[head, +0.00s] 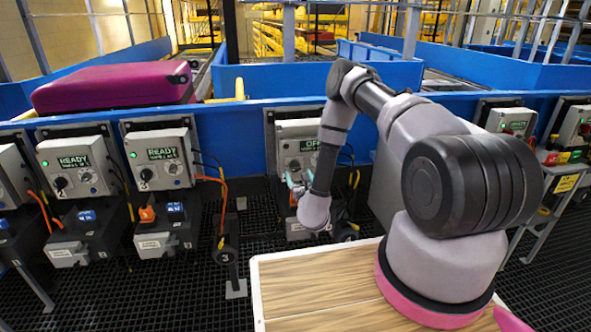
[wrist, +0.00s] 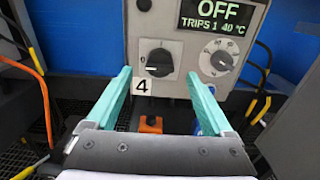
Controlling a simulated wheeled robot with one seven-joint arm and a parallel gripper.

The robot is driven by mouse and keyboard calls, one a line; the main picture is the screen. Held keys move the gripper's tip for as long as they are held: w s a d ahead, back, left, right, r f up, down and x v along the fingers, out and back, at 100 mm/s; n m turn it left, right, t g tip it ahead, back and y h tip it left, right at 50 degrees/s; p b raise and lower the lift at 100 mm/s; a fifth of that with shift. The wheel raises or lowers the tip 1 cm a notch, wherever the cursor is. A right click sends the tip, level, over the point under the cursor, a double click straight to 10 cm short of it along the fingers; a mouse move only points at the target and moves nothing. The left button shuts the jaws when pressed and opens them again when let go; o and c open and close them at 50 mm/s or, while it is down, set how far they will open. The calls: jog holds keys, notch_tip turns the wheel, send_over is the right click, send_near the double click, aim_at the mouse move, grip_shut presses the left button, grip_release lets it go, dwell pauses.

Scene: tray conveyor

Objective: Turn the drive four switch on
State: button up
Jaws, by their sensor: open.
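The drive four control box (wrist: 175,40) fills the wrist view, with a label "4" and a screen (wrist: 222,15) reading OFF, TRIPS 1, 40 °C. Its black rotary switch (wrist: 159,63) has its handle lying roughly level. My gripper (wrist: 160,80) is open, its two teal fingers apart in front of the box, one on each side below the switch, with nothing between them. I cannot tell whether a fingertip touches the panel. In the head view the box (head: 299,130) is partly hidden by my arm, and my gripper (head: 297,184) is in front of it.
A numbered dial (wrist: 215,59) sits right of the switch. An orange part (wrist: 151,123) and a blue part are below the box. Cables hang at both sides. Drive three's box (head: 160,155), reading READY, stands to the left. A magenta suitcase (head: 115,86) lies on the conveyor.

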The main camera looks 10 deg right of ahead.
aim_at(296, 169)
jog(key=w, duration=0.5)
jog(key=shift+w, duration=0.4)
grip_shut()
